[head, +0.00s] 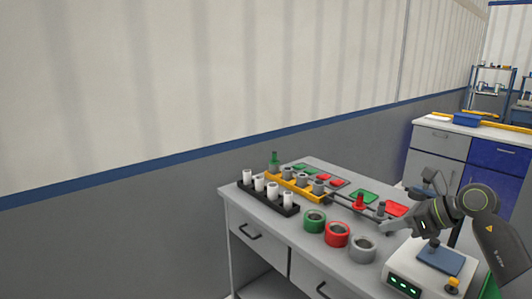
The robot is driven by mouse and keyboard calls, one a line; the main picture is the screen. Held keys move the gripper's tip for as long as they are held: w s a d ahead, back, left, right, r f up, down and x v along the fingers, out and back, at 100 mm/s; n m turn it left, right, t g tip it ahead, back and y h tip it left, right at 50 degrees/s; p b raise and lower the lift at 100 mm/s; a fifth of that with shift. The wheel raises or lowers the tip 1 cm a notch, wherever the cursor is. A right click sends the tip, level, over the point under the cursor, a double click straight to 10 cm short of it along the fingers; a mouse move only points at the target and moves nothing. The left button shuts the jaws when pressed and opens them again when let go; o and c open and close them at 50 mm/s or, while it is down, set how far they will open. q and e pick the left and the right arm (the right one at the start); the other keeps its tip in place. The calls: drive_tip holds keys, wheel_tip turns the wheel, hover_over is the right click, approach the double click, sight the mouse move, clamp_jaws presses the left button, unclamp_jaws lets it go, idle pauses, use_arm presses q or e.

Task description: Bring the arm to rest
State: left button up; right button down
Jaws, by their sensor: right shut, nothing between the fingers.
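My right arm comes in from the right edge of the head view. Its gripper (391,228) is shut and empty above the right part of the grey table (262,219). It is near a small grey fitting (380,209) and to the right of a grey ring-shaped pipe piece (362,248). A red ring (337,234) and a green ring (315,221) lie in a row to the left of the grey one. My left gripper is not in view.
A black rack (268,201) holds several white cylinders. A yellow rack (294,186) holds grey pieces behind it. A red piece (360,202) stands near red and green pads. A white device (403,284) with green lights is below the arm.

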drive_tip(key=s+a+r+m+t+y, duration=0.2)
drive_tip(key=s+a+m+t+y, duration=0.35)
drive_tip(key=m+t, duration=0.35)
drive_tip(key=s+d+f+m+g+h, duration=0.1)
drive_tip(key=s+d+f+m+h, duration=0.75)
drive_tip(key=m, duration=0.75)
drive_tip(key=s+d+f+m+g+h, duration=0.1)
drive_tip(key=s+d+f+m+h, duration=0.45)
drive_tip(key=f+m+h, duration=0.75)
drive_tip(key=s+a+f+m+g+y, duration=0.3)
drive_tip(key=s+a+f+m+g, duration=0.15)
drive_tip(key=s, duration=0.65)
drive_tip(key=s+a+f+m+g+y, duration=0.3)
drive_tip(key=s+a+f+g, duration=0.15)
drive_tip(key=s, duration=0.55)
wheel_tip(320, 180, down, 24)
drive_tip(key=d+r+g+p, duration=0.1)
drive_tip(key=d+g+p, duration=0.1)
drive_tip(key=d, duration=0.1)
use_arm(q)
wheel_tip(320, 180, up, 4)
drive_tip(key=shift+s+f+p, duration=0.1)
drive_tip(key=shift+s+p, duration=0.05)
drive_tip(key=shift+p, duration=0.75)
use_arm(e)
drive_tip(key=s+a+f+g, duration=0.1)
drive_tip(key=s+f, duration=1.2)
drive_tip(key=s, duration=0.2)
drive_tip(key=shift+a+f+y, duration=0.2)
drive_tip(key=shift+a+y, duration=0.1)
